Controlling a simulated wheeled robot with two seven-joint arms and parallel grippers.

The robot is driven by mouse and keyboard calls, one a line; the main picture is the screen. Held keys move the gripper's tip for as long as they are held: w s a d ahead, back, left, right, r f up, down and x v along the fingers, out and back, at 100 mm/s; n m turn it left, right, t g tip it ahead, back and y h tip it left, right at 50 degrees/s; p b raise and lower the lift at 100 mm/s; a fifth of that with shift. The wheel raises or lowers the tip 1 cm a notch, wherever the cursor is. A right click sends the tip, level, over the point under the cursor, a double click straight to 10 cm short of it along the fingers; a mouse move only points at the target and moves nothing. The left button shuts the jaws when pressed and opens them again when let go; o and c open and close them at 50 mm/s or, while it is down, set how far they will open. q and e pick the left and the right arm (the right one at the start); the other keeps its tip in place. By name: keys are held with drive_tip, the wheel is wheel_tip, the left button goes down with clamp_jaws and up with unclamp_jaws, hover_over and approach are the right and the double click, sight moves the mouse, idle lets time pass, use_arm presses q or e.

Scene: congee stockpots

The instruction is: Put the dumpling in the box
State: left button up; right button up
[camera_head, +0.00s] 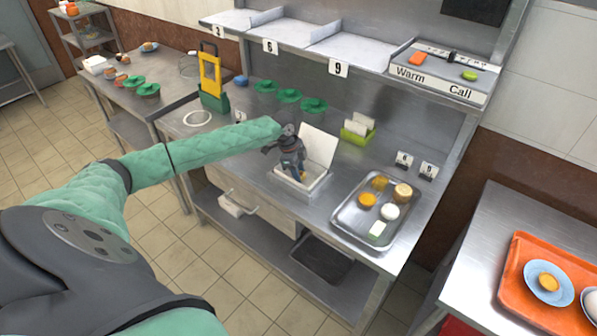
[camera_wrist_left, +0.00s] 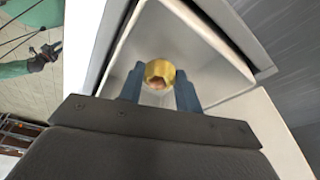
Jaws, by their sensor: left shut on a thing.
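The open white box (camera_head: 322,148) stands on the steel counter with its lid raised at the back; its inside wall also shows in the wrist view (camera_wrist_left: 205,50). My left gripper (camera_head: 299,175) points down into the box opening. In the wrist view, its two blue-grey fingers (camera_wrist_left: 160,88) are shut on a small yellow dumpling (camera_wrist_left: 160,72) with a brownish centre. The dumpling is within the box's outline; whether it touches the bottom cannot be told. My right gripper (camera_wrist_left: 45,57) shows small at the left of the wrist view, away from the box; its jaw state is unclear.
A metal tray (camera_head: 352,221) with several food pieces lies right of the box. A green holder (camera_head: 355,136) with white cards stands behind it. Green-topped pots (camera_head: 288,97) and a yellow-green stand (camera_head: 210,78) are at the back left. An orange tray (camera_head: 520,262) is at the right.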

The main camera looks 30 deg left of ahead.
use_arm(q)
drive_tip(key=shift+f, duration=0.45)
use_arm(e)
drive_tip(key=shift+s+d+f, duration=0.15)
drive_tip(key=shift+f, duration=0.15)
use_arm(q)
drive_tip(key=shift+f, duration=0.15)
drive_tip(key=o, duration=1)
use_arm(e)
drive_tip(key=shift+d, duration=0.1)
use_arm(q)
drive_tip(key=shift+a+r, duration=0.15)
drive_tip(key=shift+r, duration=0.4)
drive_tip(key=b+v, duration=0.3)
drive_tip(key=v, duration=0.8)
drive_tip(key=shift+r+b, duration=0.1)
drive_tip(key=shift+b, duration=0.2)
use_arm(e)
wheel_tip(320, 180, up, 8)
drive_tip(key=w+a, duration=0.2)
drive_tip(key=shift+w+a+g, duration=0.15)
drive_tip(key=shift+a+g, duration=0.15)
drive_tip(key=shift+a, duration=0.1)
drive_tip(key=shift+f, duration=0.15)
